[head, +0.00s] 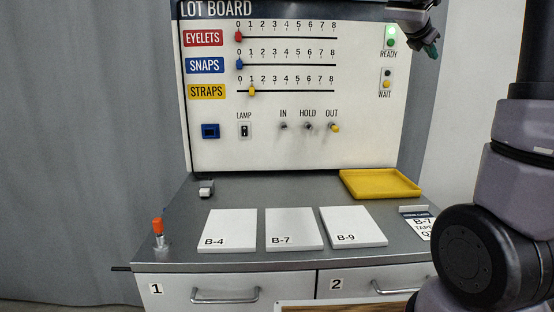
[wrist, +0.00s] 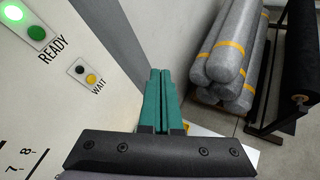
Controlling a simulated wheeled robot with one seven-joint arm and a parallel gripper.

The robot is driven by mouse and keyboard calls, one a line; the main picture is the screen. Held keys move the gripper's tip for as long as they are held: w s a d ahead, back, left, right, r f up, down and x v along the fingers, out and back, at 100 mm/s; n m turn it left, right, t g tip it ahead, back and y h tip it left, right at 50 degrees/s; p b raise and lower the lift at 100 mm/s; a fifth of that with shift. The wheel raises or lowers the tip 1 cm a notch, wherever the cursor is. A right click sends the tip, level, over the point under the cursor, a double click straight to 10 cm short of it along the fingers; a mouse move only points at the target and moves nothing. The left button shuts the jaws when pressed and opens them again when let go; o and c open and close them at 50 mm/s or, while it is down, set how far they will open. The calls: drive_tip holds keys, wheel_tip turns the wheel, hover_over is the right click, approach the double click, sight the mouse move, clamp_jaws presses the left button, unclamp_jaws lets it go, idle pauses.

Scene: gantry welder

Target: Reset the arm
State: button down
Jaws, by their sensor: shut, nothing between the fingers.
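My gripper (head: 430,48) is raised at the top right of the head view, in front of the board's right edge near the READY light. In the wrist view its green fingers (wrist: 158,100) are together, with nothing between them. The lot board (head: 290,150) stands upright at the back of the bench. Its READY lamp (head: 390,42) glows green; it also shows lit in the wrist view (wrist: 12,14). The WAIT lamp (head: 387,84) is below it. My arm comes up along the right side of the head view.
White pads B-4 (head: 229,229), B-7 (head: 293,228) and B-9 (head: 352,226) lie on the grey bench (head: 270,187). A yellow tray (head: 380,184) is at back right. An orange-topped lever (head: 158,230) stands front left. Grey rolls (wrist: 225,60) and a rack (wrist: 290,90) are beyond the board.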

drive_tip(key=s+a+f+m+y, duration=0.4)
drive_tip(key=s+a+m, duration=0.3)
drive_tip(key=s+m, duration=0.1)
drive_tip(key=s+a+f+m+y, duration=0.4)
drive_tip(key=s+a+m, duration=0.4)
drive_tip(key=s, duration=0.3)
drive_tip(key=s+a+f+m+g+y, duration=0.1)
drive_tip(key=s+a+f+m+y, duration=0.3)
drive_tip(key=s+a+m, duration=0.3)
drive_tip(key=s+m, duration=0.2)
drive_tip(key=shift+s+a+f, duration=0.2)
drive_tip(key=shift+s+f, duration=0.05)
drive_tip(key=shift+s, duration=0.15)
